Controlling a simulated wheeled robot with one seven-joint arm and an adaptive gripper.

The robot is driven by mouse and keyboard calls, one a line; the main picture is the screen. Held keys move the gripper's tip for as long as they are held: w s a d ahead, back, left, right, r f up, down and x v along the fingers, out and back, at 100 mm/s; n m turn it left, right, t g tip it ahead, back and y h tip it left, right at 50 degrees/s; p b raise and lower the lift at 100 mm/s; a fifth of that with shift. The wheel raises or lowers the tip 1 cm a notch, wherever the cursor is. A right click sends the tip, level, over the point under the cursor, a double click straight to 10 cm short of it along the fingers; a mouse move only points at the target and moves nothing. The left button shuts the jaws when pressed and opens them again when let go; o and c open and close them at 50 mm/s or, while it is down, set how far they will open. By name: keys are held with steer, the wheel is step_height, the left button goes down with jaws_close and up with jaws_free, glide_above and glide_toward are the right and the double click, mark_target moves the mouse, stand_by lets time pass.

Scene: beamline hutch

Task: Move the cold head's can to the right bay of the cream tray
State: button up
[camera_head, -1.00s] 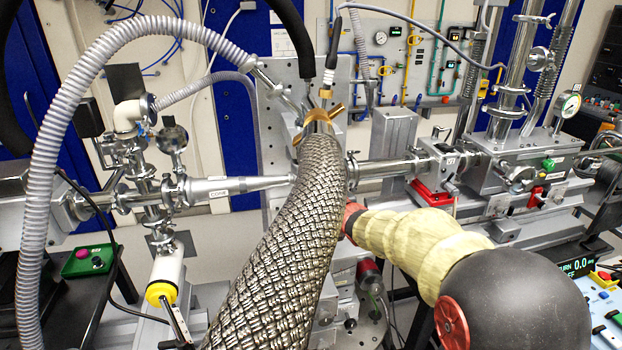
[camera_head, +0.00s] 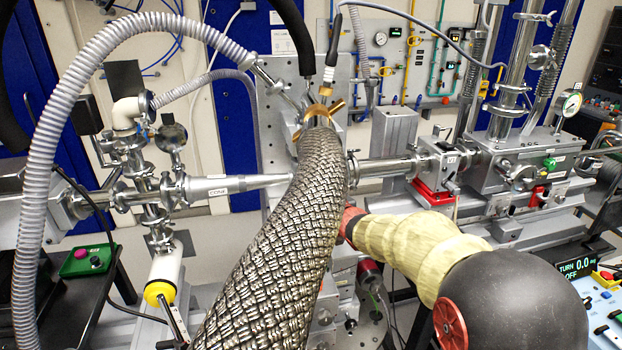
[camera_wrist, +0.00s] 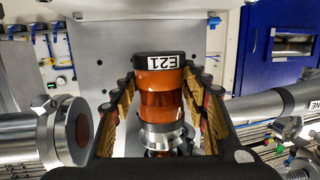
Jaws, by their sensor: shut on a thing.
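In the wrist view, the cold head's can (camera_wrist: 162,104) is an amber cylinder with a black cap and a white label reading E21, seen upside down. My gripper (camera_wrist: 160,112) has its two padded fingers on either side of the can and is shut on it. A silver flanged collar (camera_wrist: 163,137) is at the can's lower end in the picture. I cannot tell whether the can is apart from what lies beyond it. In the head view, the can and my gripper are hidden behind the thick braided hose (camera_head: 275,240). I cannot make out the cream tray in either view.
Steel beam pipes flank the can: a wide flanged one (camera_wrist: 45,135) at left and a cone (camera_wrist: 270,103) at right. A grey ribbed hose (camera_head: 40,170) arches over the left.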

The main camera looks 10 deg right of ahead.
steer(key=shift+f+b, duration=1.05)
steer(key=shift+f, duration=0.45)
steer(key=shift+f, duration=0.1)
